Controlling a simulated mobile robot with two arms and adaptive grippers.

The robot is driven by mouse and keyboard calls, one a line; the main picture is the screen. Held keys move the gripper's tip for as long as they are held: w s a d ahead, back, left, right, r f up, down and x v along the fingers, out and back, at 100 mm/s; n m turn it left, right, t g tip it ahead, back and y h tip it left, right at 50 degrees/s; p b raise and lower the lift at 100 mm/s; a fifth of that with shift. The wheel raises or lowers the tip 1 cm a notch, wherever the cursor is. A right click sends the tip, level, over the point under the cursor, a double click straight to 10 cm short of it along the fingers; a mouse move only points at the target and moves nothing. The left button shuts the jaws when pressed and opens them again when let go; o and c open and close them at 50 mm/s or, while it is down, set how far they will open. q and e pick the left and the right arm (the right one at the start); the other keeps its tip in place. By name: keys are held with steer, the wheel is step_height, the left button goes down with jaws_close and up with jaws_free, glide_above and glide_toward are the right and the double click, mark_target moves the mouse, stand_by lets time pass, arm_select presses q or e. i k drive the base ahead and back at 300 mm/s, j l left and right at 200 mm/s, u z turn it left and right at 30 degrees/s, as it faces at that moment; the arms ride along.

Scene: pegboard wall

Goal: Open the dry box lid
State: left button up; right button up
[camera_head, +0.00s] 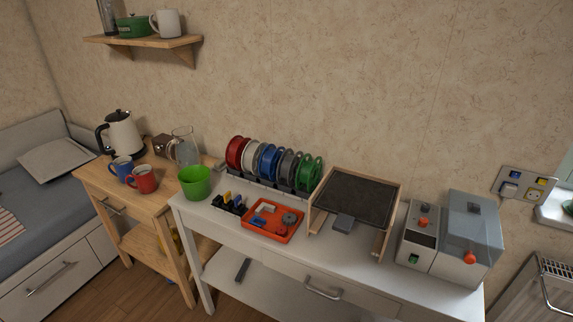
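A grey box that looks like the dry box (457,270) stands at the right end of the white table. Its smoky, see-through lid (478,222) appears to be down on it. An orange knob (470,257) is on the front of the box. Neither of my grippers is in view.
A smaller grey unit (420,238) with a dark screen stands against the box's left side. Further left are a wooden frame with a dark plate (355,198), an orange tray (272,238), a row of coloured spools (269,160) and a green bin (195,182). A wall panel (524,185) is at the right.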

mark_target(470, 259)
steer(key=z, duration=1.4)
